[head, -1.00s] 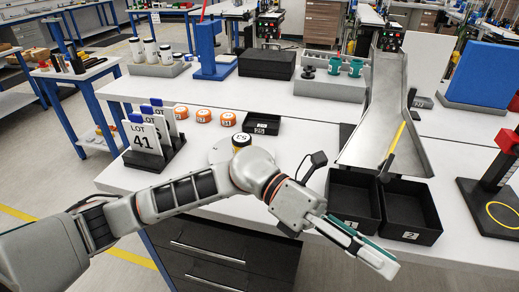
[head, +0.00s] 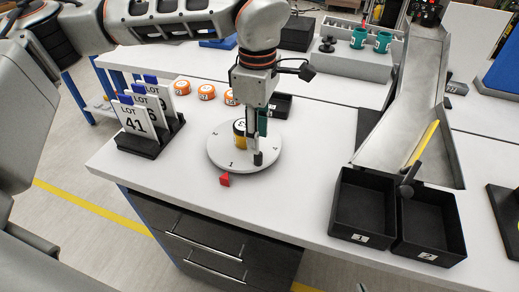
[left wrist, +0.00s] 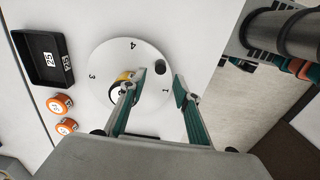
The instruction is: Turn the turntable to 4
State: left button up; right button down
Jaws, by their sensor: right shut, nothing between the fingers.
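The turntable (head: 217,152) is a round, light disc on the white bench. In the head view its 1 faces the red pointer (head: 225,180) at the front edge. A dark peg (left wrist: 159,67) stands near the rim. My left gripper (head: 256,148) points down over the disc. Its fingers (left wrist: 162,88) are apart, with the peg around the gap between their tips. My right gripper is out of view.
A black tray (head: 279,106) and several orange rolls (head: 206,92) lie behind the turntable. A rack of LOT cards (head: 150,143) stands to the left. Two black bins (head: 362,213) and a metal chute (head: 405,100) are to the right. The bench front is clear.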

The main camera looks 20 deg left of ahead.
pick_arm(q)
jog(key=shift+f, duration=3.2)
grip_shut()
